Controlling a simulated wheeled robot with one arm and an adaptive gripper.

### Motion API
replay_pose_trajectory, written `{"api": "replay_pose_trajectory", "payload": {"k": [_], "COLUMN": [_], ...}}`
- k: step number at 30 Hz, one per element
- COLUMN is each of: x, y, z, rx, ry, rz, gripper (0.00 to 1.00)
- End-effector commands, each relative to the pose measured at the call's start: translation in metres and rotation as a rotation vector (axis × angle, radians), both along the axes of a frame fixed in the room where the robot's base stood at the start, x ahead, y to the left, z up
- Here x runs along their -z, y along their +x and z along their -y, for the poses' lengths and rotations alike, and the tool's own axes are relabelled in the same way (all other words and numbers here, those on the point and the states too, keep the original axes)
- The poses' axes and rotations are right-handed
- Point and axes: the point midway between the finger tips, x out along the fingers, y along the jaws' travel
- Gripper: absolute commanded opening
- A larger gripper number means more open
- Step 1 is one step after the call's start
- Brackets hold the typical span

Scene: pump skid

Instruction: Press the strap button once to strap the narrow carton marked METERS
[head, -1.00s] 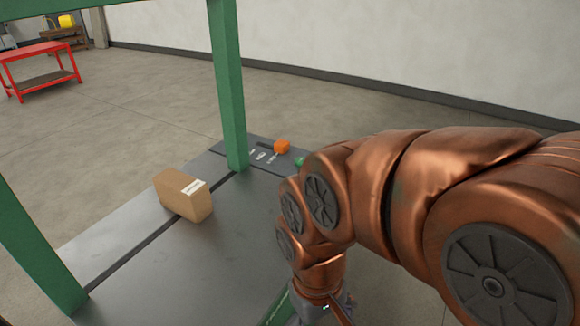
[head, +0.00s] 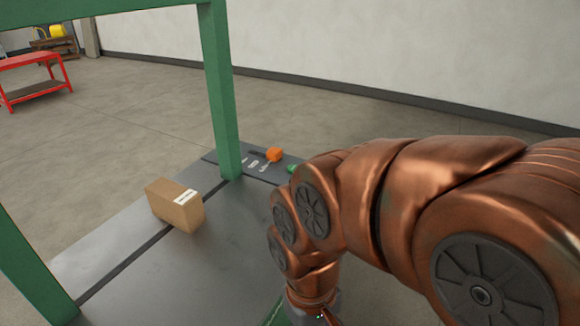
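A narrow brown carton (head: 172,208) with a white label stands on the grey strapping table (head: 190,275), across the dark slot (head: 130,262) under the green arch (head: 222,95). The label's print is too small to read. An orange knob or button (head: 274,154) sits on the control panel (head: 238,158) at the table's far right corner. A green button (head: 291,169) beside it is partly hidden by my arm. My gripper is mostly below the bottom edge of the picture; only the wrist end shows, near the table's right edge, so its fingers are hidden.
My copper arm fills the right side and covers part of the panel side. A red bench (head: 35,75) and a shelf with a yellow item (head: 57,31) stand far back left. The floor behind the table is clear.

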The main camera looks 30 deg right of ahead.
Motion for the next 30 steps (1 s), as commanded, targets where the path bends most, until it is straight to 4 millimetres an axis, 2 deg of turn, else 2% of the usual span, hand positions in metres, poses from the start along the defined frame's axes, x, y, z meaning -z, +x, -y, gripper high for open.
{"api": "replay_pose_trajectory", "payload": {"k": [2,15,30], "x": [0.0000,0.0000,0.0000], "y": [0.0000,0.0000,0.0000], "z": [0.0000,0.0000,0.0000], "rx": [0.000,0.000,0.000], "ry": [0.000,0.000,0.000], "rz": [0.000,0.000,0.000], "gripper": [0.46,0.01,0.00]}}
